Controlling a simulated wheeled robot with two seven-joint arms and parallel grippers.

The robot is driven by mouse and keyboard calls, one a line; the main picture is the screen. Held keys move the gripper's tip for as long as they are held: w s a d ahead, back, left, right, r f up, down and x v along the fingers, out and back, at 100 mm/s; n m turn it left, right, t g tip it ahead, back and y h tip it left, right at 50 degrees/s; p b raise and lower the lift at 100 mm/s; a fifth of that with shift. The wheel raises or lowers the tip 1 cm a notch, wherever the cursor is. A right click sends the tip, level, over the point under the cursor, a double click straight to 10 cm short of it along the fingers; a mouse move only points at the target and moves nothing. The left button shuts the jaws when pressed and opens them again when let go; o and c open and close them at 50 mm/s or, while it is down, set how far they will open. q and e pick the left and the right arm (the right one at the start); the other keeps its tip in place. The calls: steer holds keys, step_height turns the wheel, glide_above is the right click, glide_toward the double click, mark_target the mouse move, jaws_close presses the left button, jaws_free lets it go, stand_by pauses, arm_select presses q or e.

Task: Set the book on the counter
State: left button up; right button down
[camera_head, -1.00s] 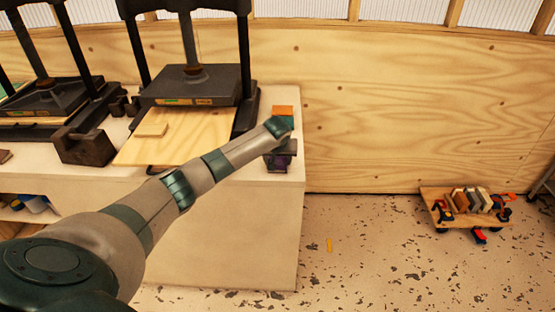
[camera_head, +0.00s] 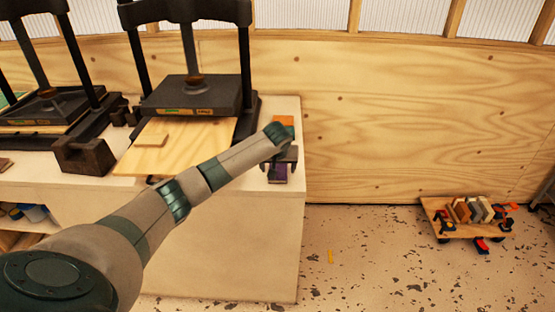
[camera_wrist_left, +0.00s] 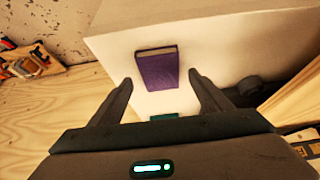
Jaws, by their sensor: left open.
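A small purple book (camera_head: 279,174) lies on the white counter (camera_head: 255,205), near its right end. It also shows in the left wrist view (camera_wrist_left: 158,70), lying flat on the counter top (camera_wrist_left: 205,45). My left gripper (camera_head: 281,163) is over the book in the head view, its fingers apart. In the left wrist view the open fingers (camera_wrist_left: 160,84) stand to either side of the book's near part, with pale counter showing between them and the book. My right gripper is not in view.
A black press (camera_head: 192,95) with a wooden board (camera_head: 165,155) stands to the left, near a dark block (camera_head: 84,156). A wheeled board (camera_head: 435,212) with books and clamps is on the floor at right.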

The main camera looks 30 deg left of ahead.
arm_select(q)
steer(key=b+v, duration=0.2)
steer(key=v, duration=0.7)
steer(key=shift+s+r, duration=0.15)
steer(key=shift+r, duration=0.05)
stand_by(0.5)
